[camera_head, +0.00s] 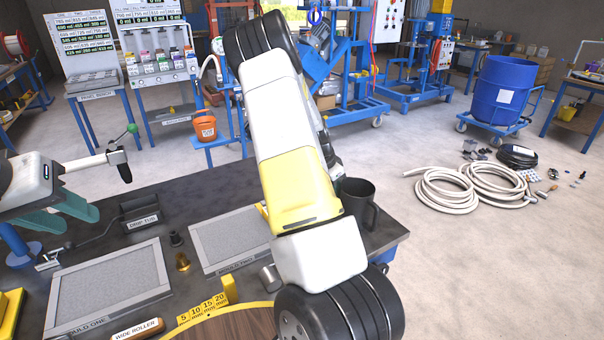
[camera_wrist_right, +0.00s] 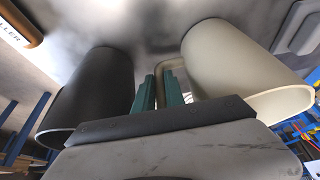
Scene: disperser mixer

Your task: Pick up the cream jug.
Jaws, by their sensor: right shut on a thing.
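The cream jug (camera_wrist_right: 235,65) is at the right in the right wrist view, with its handle (camera_wrist_right: 172,64) toward my right gripper (camera_wrist_right: 160,90). The green fingers of that gripper are shut on the handle. In the camera_head view my right arm hides the cream jug and the right gripper. A dark jug (camera_wrist_right: 95,90) is close on the other side of the fingers; it also stands near the table's right edge in the camera_head view (camera_head: 357,192). My left gripper (camera_head: 66,217) has its green fingers apart and empty above the table's left side.
Mould one (camera_head: 110,285) and mould two (camera_head: 225,240) lie on the dark table. A yellow stepped gauge (camera_head: 208,303), a wide roller (camera_head: 138,330) and small metal cups are near them. Floor beyond the right edge is open, with coiled hose (camera_head: 450,190).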

